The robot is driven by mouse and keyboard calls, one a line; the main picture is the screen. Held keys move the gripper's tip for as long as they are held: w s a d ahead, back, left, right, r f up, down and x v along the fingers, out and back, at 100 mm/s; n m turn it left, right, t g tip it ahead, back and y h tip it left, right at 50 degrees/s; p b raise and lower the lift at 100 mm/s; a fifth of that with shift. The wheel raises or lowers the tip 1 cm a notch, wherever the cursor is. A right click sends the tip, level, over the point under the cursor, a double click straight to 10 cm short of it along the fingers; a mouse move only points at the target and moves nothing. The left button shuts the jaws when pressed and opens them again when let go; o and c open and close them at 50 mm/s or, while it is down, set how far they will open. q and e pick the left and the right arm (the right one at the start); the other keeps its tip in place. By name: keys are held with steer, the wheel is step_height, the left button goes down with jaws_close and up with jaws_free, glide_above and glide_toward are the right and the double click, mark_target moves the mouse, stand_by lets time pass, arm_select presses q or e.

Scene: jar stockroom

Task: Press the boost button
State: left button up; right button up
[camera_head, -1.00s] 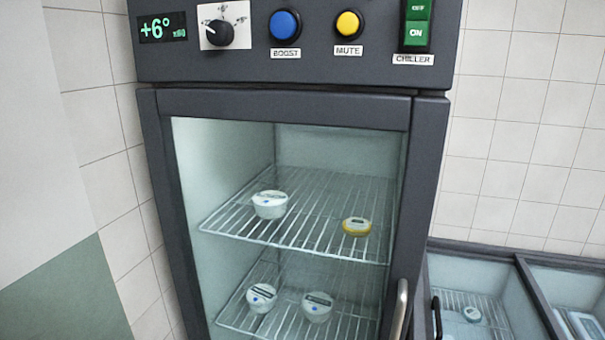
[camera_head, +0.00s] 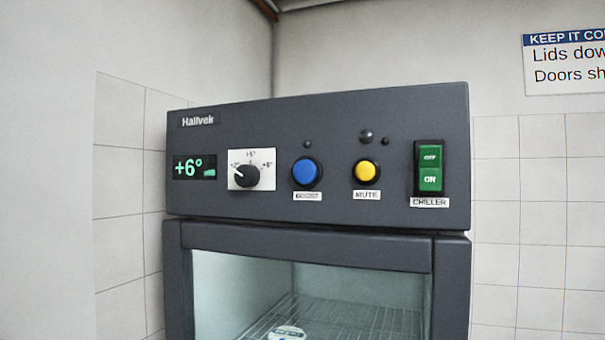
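The blue boost button (camera_head: 306,172) is on the dark front panel (camera_head: 330,112) of the chiller, above a label reading BOOST (camera_head: 307,196). A small dark lamp (camera_head: 308,144) sits just above it and looks unlit. The yellow mute button (camera_head: 366,172) is to its right. Neither of my grippers shows in the head view, and nothing covers the boost button.
Left of the button are a dial (camera_head: 247,175) and a display (camera_head: 194,167) reading +6°. A green chiller switch (camera_head: 430,168) is at the right. Below is the glass door (camera_head: 306,247) with a white tub (camera_head: 288,333) inside. A wall sign (camera_head: 565,62) hangs upper right.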

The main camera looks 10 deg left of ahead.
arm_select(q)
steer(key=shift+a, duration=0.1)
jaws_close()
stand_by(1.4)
